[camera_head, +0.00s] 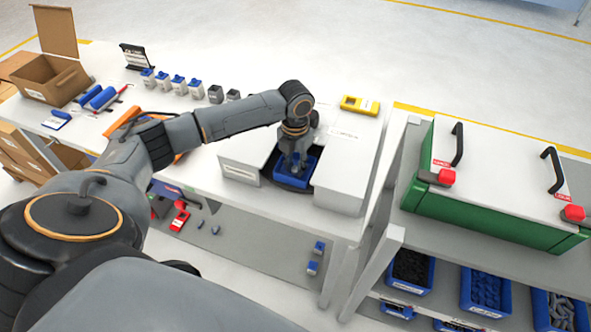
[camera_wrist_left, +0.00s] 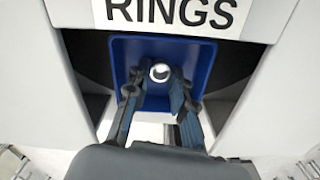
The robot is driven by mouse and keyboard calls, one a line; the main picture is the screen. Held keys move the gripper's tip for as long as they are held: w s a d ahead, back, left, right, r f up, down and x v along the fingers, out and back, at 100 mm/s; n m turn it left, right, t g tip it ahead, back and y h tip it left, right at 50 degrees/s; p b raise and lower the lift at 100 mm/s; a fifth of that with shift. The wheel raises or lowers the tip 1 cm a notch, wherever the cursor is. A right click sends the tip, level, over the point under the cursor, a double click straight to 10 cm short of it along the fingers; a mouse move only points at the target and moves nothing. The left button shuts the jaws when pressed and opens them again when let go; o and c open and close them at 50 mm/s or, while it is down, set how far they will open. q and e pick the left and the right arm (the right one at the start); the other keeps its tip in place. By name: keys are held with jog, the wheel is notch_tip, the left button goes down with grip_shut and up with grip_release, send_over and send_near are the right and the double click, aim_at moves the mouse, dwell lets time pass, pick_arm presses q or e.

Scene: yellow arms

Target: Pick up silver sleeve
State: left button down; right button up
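The silver sleeve (camera_wrist_left: 160,72) shows in the left wrist view as a small, bright round ring with a dark hole, inside a blue bin (camera_wrist_left: 203,62). My left gripper (camera_wrist_left: 156,79) has its two dark fingers apart, one on each side of the sleeve in this view, with gaps beside it. I cannot tell how deep the fingertips are relative to the sleeve. In the head view my left gripper (camera_head: 295,165) points down into the blue bin (camera_head: 309,168), and the sleeve is hidden there. My right gripper is not in view.
White housings stand on both sides of the bin; a "RINGS" label (camera_wrist_left: 172,12) is above it. A yellow device (camera_head: 360,105) lies behind on the table. Small blue-topped containers (camera_head: 162,80) stand in a row at left. A green case (camera_head: 490,195) is at right.

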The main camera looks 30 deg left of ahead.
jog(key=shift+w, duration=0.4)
pick_arm(q)
jog(key=shift+r, duration=0.15)
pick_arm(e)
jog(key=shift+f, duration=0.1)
